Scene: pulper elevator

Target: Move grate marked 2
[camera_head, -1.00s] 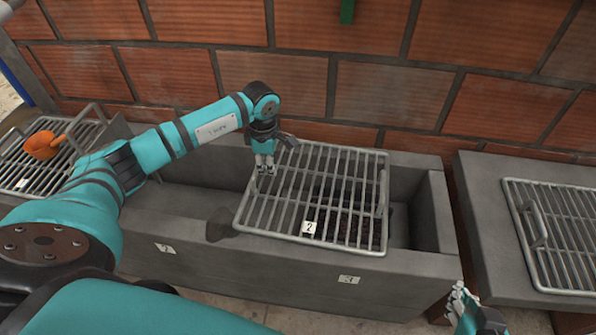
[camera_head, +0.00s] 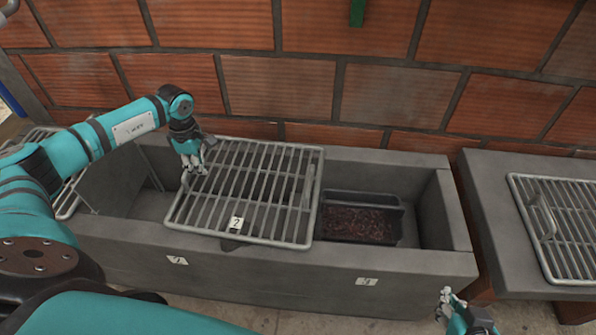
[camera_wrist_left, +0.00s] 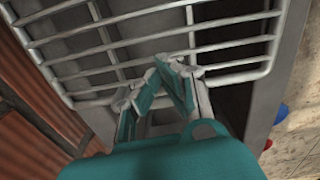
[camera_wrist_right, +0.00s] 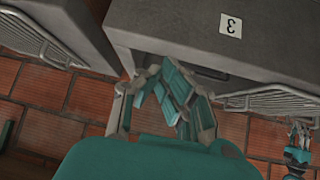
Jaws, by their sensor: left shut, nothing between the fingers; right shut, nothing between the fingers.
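The grate marked 2 (camera_head: 262,150) is a metal rack with a white number plate (camera_head: 236,223) at its front edge. It lies across the left-middle part of the grey trough (camera_head: 290,268). It has a raised handle (camera_head: 308,186) at its right end. My left gripper (camera_head: 195,170) is shut and empty, at the grate's left end. In the left wrist view its fingertips (camera_wrist_left: 172,66) are close to the bars; I cannot tell if they touch. My right gripper (camera_head: 446,304) is shut and empty in front of the trough's right end, away from the grate.
A dark box with reddish contents (camera_head: 358,220) sits in the uncovered right part of the trough. Another handled grate (camera_head: 565,215) lies on the grey block at right. A further grate at far left is partly behind my left arm. A brick wall (camera_head: 400,95) stands behind.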

